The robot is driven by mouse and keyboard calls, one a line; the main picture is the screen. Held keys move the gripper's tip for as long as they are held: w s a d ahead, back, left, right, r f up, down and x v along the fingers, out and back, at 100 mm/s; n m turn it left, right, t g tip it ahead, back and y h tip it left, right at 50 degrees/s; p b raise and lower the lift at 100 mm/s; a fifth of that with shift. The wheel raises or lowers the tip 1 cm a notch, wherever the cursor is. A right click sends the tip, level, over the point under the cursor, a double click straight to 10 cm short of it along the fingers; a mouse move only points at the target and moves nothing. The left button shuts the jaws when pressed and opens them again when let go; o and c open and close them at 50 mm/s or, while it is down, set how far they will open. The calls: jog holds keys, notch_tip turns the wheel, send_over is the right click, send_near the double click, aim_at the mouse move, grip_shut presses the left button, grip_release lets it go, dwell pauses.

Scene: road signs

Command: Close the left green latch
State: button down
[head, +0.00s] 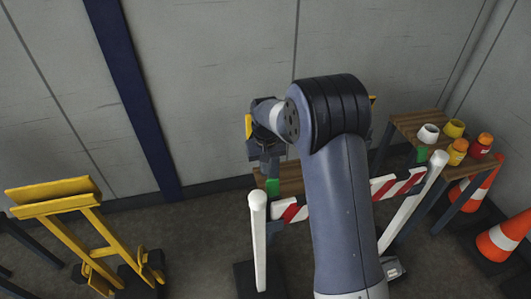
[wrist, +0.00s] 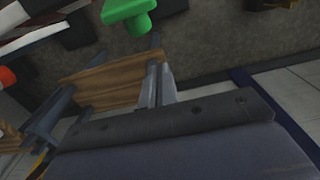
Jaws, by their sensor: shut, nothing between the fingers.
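The left green latch (head: 273,187) sits near the top of the left white post (head: 258,230), at the left end of the red-and-white barrier board (head: 395,184). In the wrist view the green latch (wrist: 127,10) shows at the top, apart from the fingers. My gripper (head: 270,172) points down just above and behind the latch in the head view. Its fingers (wrist: 157,66) are together and empty in the wrist view. Whether the fingers touch the latch cannot be told from the head view. My arm hides the middle of the board.
A second green latch (head: 422,154) is by the right white post (head: 414,202). A wooden table (head: 408,121) at right holds several small jars and cups. Orange cones (head: 503,236) stand at far right. A yellow barrier (head: 75,226) stands at left, with free floor between.

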aim_at(272, 186)
jog(key=s, duration=0.1)
jog(key=s+r, duration=0.1)
jog(key=s, duration=0.1)
jog(key=shift+s+d+r, duration=0.3)
jog(key=shift+d+r, duration=0.1)
jog(key=shift+t+b, duration=0.3)
jog(key=shift+s+r, duration=0.1)
jog(key=shift+s, duration=0.05)
